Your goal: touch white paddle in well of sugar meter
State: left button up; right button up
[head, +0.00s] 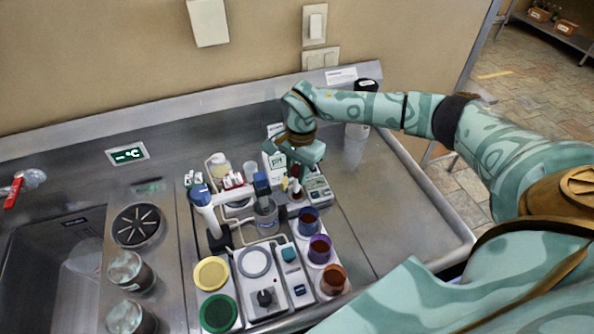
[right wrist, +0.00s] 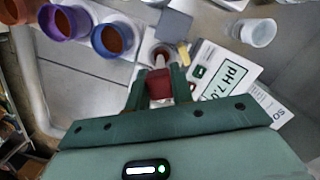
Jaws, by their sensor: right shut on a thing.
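My right gripper (head: 293,172) points down over the crowded instruments in the head view. In the right wrist view its two fingers (right wrist: 160,88) are shut on a dark red block-shaped piece (right wrist: 159,84). Just past that piece is a pale round opening (right wrist: 158,54) with a dark reddish inside. I cannot tell whether the held piece touches it. A pale instrument with a small display (head: 318,190) stands beside the gripper; I cannot tell whether it is the sugar meter. I cannot make out the white paddle or the well clearly. My left gripper is out of view.
A pH 7.0 box (right wrist: 228,72) stands close beside the gripper. Cups with dark contents (head: 320,249) stand in a row nearer me. A blue-and-white stand (head: 204,205) is to the left. A clear cup (head: 354,150) stands behind. The counter at right (head: 400,225) is clear.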

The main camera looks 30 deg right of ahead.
jog(key=shift+r+p, duration=2.1)
jog(key=shift+r, duration=0.6)
jog(key=shift+f, duration=0.1)
